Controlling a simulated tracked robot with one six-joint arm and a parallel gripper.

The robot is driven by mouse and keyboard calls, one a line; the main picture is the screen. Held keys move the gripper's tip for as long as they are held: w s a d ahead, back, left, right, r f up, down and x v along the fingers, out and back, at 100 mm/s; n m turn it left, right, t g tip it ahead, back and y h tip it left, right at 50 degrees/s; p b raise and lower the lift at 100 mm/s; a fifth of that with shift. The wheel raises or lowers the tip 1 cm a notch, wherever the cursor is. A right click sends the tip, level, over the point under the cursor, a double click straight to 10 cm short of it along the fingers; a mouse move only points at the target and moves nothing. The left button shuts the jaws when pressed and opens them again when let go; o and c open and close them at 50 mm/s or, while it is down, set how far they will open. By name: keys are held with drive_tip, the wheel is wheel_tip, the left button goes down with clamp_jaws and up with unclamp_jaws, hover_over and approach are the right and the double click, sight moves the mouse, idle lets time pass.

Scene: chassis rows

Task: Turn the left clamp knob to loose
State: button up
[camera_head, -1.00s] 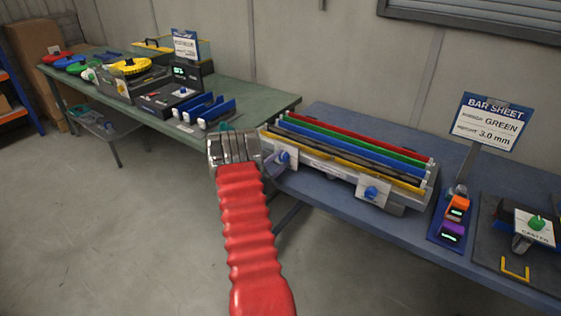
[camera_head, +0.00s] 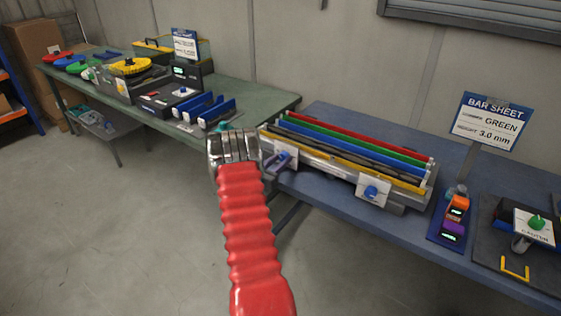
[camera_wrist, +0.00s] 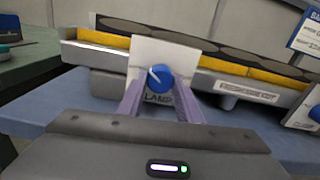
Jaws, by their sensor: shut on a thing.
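The left clamp knob (camera_wrist: 159,79) is a round blue knob with a pale pointer line, on a white plate (camera_wrist: 190,54) on the front of the bar fixture. In the wrist view the pointer tilts to the upper left. My gripper (camera_wrist: 160,100) has its two purple fingers shut on the knob, one on each side. In the head view my gripper (camera_head: 280,160) reaches the left plate (camera_head: 289,154) from the left, and the knob is mostly hidden by the fingers. The plate's lettering is partly covered; "LAMP" shows in the wrist view.
A second blue knob (camera_head: 371,191) on a white plate sits right along the same fixture. A "BAR SHEET" sign (camera_head: 490,122) reads green, 3.0 mm. A green table (camera_head: 265,100) stands at left; the floor in front is clear.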

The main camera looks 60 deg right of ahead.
drive_tip(key=n, duration=0.6)
drive_tip(key=shift+a+f, duration=0.15)
drive_tip(key=shift+f, duration=0.2)
drive_tip(key=shift+n, duration=0.3)
drive_tip(key=o, duration=1)
drive_tip(key=shift+r, duration=0.25)
drive_tip(key=shift+o, duration=0.2)
drive_tip(key=w+a, duration=0.2)
drive_tip(key=a, duration=1.1)
drive_tip(key=shift+a, duration=0.25)
